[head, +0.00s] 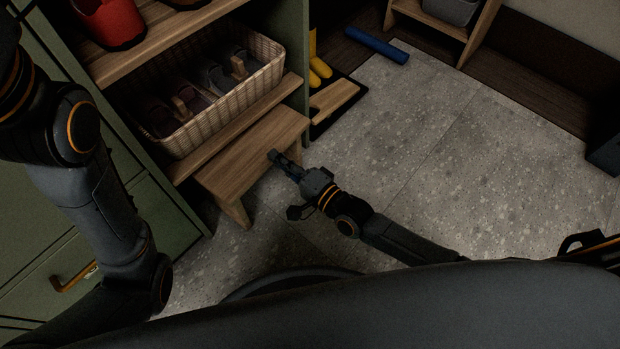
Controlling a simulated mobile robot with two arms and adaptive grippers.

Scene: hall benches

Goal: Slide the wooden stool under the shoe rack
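The wooden stool (254,152) stands on the floor at the front of the shoe rack (242,121). Its far side lies beneath the rack's lowest shelf board, and its near side sticks out. A front leg (237,212) shows at its left end. My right gripper (277,160) is at the stool's near edge, with its fingers over or against the edge; I cannot tell whether they touch. Its finger opening is too small and dark to judge. My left arm comes in from the left, and its gripper is out of view.
A wicker basket (226,94) with shoes sits on the rack's lower shelf, and a red pot-like item (110,24) above. The grey floor (430,150) at right is clear.

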